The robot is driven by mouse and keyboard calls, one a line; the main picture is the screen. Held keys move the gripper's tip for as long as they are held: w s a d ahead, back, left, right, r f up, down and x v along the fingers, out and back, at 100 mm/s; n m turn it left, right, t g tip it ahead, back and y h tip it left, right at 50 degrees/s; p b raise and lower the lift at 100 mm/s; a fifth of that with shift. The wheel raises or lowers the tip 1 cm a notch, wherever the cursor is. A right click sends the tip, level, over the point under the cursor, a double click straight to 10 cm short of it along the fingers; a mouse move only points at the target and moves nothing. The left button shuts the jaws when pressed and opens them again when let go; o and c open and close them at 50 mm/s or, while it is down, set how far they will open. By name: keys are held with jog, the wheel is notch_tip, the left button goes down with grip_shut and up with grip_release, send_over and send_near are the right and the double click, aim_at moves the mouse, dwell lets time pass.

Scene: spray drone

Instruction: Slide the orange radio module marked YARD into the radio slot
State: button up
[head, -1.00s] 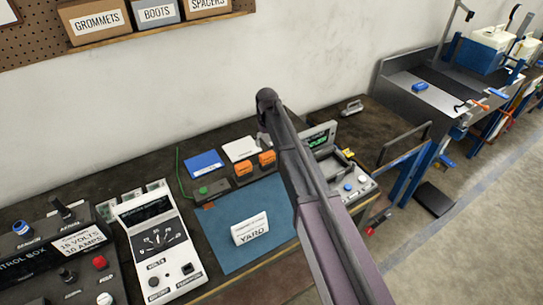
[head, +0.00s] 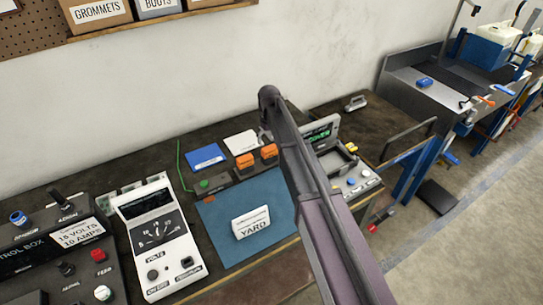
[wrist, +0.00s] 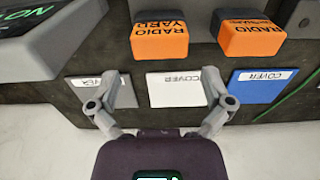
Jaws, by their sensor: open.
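The orange radio module marked YARD (wrist: 160,38) stands on the bench in the wrist view, its lettering upside down. It is the right one of two orange modules in the head view (head: 269,151). Beside it is a second orange radio module (wrist: 250,37). My gripper (wrist: 160,98) is open and empty, its fingers spread over the cover plates, apart from the modules. The grey unit (head: 363,182) with a green-lit screen stands right of my arm and has an open recess. I cannot tell whether this is the radio slot.
A white cover (wrist: 175,88) and a blue cover (wrist: 255,87) lie by the modules. A YARD card (head: 251,223) stands on a blue mat (head: 215,215). A meter (head: 157,240) and control box (head: 50,265) stand left. The mat's front is clear.

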aim_at(269, 148)
jog(key=shift+f+b, duration=2.9)
jog(key=shift+f, duration=0.3)
jog(key=c, duration=1)
jog(key=shift+r+p, duration=0.25)
jog(key=shift+p, duration=0.05)
jog(key=shift+c, duration=0.2)
jog(key=shift+r+p, duration=0.7)
jog(key=shift+r+p, duration=0.35)
jog(key=shift+r+p, duration=1.65)
jog(key=shift+r, duration=0.05)
